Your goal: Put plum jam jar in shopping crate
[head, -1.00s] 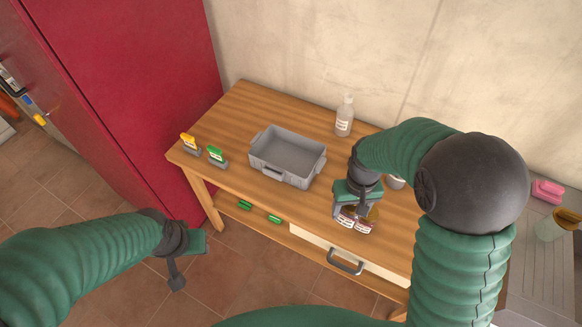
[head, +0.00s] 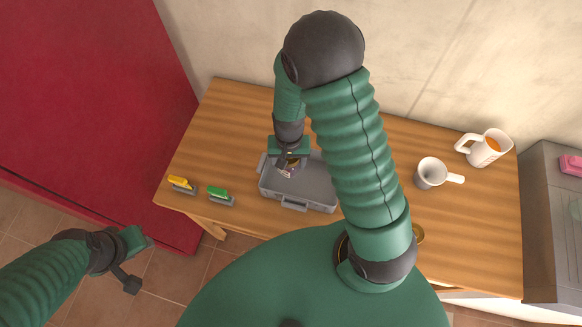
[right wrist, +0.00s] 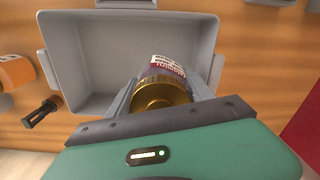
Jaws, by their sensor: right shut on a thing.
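The plum jam jar (right wrist: 163,90) has a gold lid, dark contents and a white label in the right wrist view. My right gripper (head: 287,162) is shut on it and holds it over the left part of the grey shopping crate (head: 322,196). In the right wrist view the crate (right wrist: 70,85) is open and its visible floor is empty. Whether the jar touches the crate floor I cannot tell. My left gripper (head: 140,262) hangs off the table at the lower left, its jaw opening unclear.
A white mug (head: 431,174) and a white jug with orange contents (head: 487,147) stand on the right. My right arm hides much of the table's middle.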

